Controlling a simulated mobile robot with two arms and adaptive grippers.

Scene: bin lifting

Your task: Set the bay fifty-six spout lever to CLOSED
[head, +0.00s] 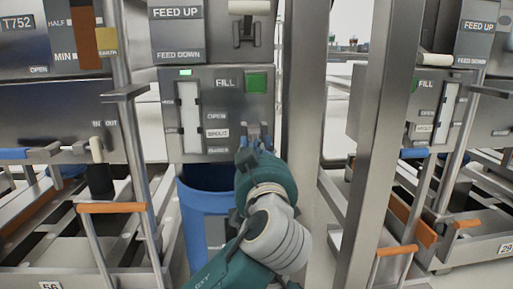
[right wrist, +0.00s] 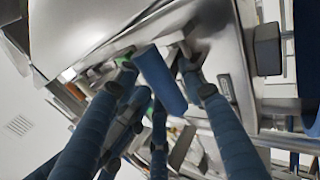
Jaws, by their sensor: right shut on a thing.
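The steel control panel (head: 229,105) of the bay has labels for OPEN, SPOUT (head: 217,132) and, lowest, one that seems to read CLOSED. My right gripper (head: 255,134) is at the panel's lower right, beside these labels. In the right wrist view my right gripper (right wrist: 158,80) has its fingers around a blue cylindrical handle (right wrist: 152,69), which looks like the spout lever's grip. In the head view the gripper hides most of the lever, so I cannot tell its exact setting. My left gripper is not in view.
A blue bin (head: 203,205) stands under the panel, partly behind my right arm. A green button (head: 256,82) is beside the FILL label. A steel post (head: 385,110) and a similar panel (head: 430,100) stand to the right. A plate (head: 50,286) at lower left reads 56.

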